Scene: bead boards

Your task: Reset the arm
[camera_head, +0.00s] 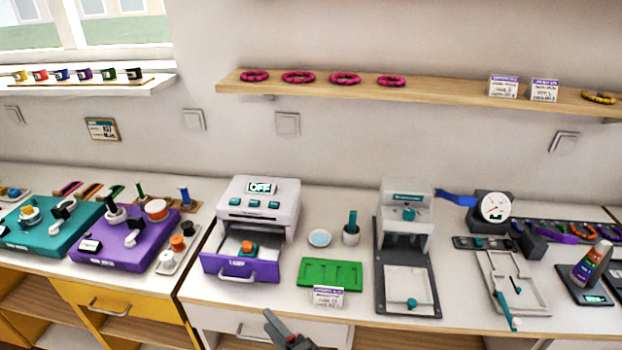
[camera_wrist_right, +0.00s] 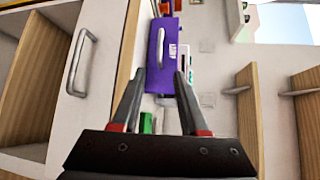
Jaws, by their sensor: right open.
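My right gripper (camera_head: 286,330) shows at the bottom edge of the head view, in front of the counter's front edge and below the green tray. Only its finger part shows there; the rest of the arm is cut off. In the right wrist view the gripper (camera_wrist_right: 158,76) has its two fingers spread apart with nothing between them. Past the fingertips is the purple drawer front (camera_wrist_right: 160,55) of the white machine, apart from them. My left gripper is in neither view.
The white machine (camera_head: 262,200) has its purple drawer pulled out, with an orange and teal piece inside. The green tray (camera_head: 330,272) and a label card (camera_head: 328,297) lie near the counter edge. A grey press (camera_head: 405,240) stands right. A cabinet handle (camera_wrist_right: 82,62) is left in the wrist view.

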